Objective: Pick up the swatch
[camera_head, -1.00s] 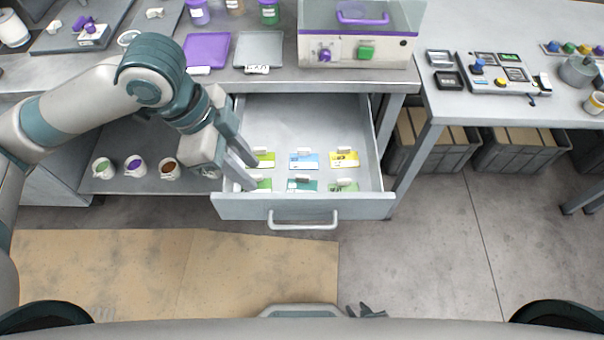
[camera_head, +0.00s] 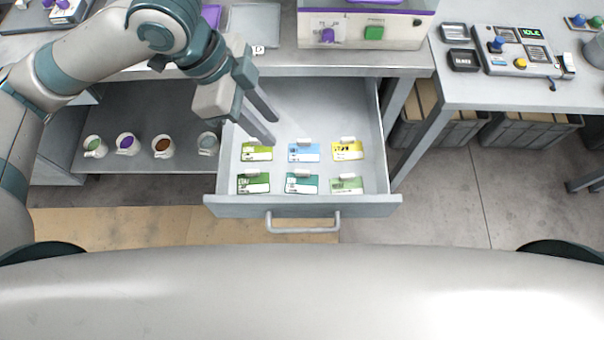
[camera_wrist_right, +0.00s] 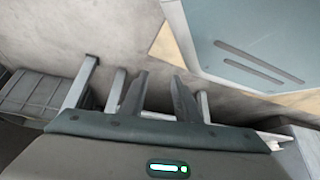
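Several colour swatches lie in two rows in the open drawer (camera_head: 215,199). The back row has a lime green swatch (camera_head: 257,154), a blue swatch (camera_head: 303,154) and a yellow swatch (camera_head: 347,153). The front row has a dark green swatch (camera_head: 253,186), a teal swatch (camera_head: 301,187) and a pale green swatch (camera_head: 347,187). Each has a small whitish piece at its top edge. My left gripper (camera_head: 272,130) is open and empty, its fingertips just behind the lime green swatch. My right gripper (camera_wrist_right: 160,76) is open and empty in the right wrist view, away from the swatches.
The drawer's side walls and front panel with its handle (camera_head: 303,227) surround the swatches. Several cups (camera_head: 127,144) stand on the shelf left of the drawer. A machine (camera_head: 365,30) stands on the counter above. The drawer floor behind the swatches is clear.

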